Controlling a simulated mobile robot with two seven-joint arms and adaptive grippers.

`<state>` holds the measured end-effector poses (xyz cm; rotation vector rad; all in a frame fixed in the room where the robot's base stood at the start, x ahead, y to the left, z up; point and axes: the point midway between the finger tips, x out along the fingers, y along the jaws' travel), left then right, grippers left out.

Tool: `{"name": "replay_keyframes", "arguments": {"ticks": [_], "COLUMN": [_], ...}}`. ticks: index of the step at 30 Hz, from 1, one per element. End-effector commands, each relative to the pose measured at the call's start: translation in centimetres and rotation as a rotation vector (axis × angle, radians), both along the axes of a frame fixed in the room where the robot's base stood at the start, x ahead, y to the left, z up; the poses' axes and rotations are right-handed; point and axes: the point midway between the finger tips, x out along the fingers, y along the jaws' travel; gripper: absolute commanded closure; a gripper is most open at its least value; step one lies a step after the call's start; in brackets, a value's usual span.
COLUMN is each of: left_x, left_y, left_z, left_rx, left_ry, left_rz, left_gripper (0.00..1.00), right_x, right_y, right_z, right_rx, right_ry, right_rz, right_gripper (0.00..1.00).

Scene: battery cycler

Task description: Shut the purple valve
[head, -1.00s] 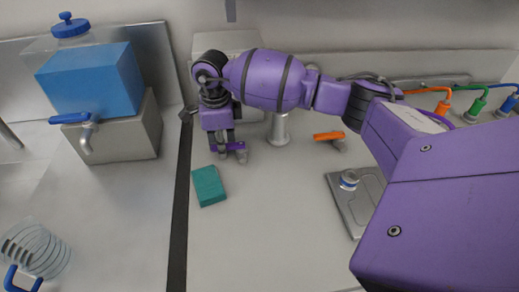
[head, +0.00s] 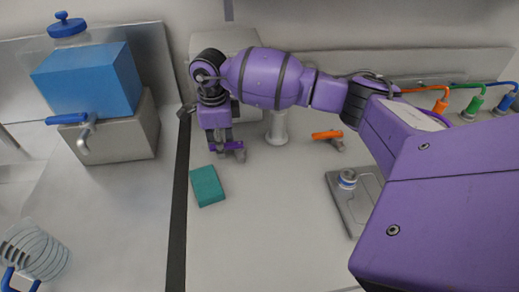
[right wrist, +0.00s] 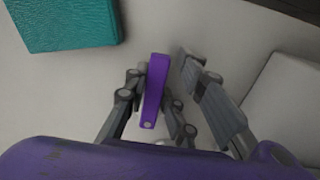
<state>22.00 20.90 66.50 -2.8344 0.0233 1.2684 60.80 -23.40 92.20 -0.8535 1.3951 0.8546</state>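The purple valve handle (head: 228,146) sticks out low at the back of the bench in the head view. In the right wrist view the purple handle (right wrist: 153,92) lies lengthwise between the fingers. My right gripper (head: 226,150) reaches down at the handle. In the right wrist view my right gripper (right wrist: 162,70) is partly open, one finger on each side of the handle, with a small gap visible on the right side. Whether the left finger touches it I cannot tell. The valve body is mostly hidden by the gripper. My left gripper is not in view.
A teal block (head: 207,186) lies just in front of the gripper. An orange valve handle (head: 328,135) sits to the right, beyond a pale post (head: 277,128). A grey tray (head: 347,213) is at right. A blue tank (head: 88,82) stands at left. The front middle bench is clear.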

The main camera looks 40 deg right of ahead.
Motion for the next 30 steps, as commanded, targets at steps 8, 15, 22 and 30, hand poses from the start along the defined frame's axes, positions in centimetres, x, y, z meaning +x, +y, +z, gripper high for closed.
{"name": "replay_keyframes", "arguments": {"ticks": [8, 15, 22, 30], "left_x": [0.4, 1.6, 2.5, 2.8], "left_y": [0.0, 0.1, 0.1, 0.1], "left_z": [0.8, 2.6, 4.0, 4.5], "left_rx": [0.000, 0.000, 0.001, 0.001], "left_ry": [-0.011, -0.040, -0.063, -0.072], "left_rz": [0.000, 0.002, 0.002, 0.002], "left_gripper": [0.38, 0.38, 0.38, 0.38], "right_x": [0.2, 0.4, 0.5, 0.4], "right_y": [-0.8, -0.7, -0.5, -0.3], "right_z": [1.6, 4.8, 7.4, 8.3], "right_rx": [-0.016, -0.013, -0.008, -0.005], "right_ry": [-0.004, -0.009, -0.007, -0.001], "right_rz": [-0.009, -0.007, -0.003, -0.001], "right_gripper": [0.73, 0.73, 0.73, 0.73]}}
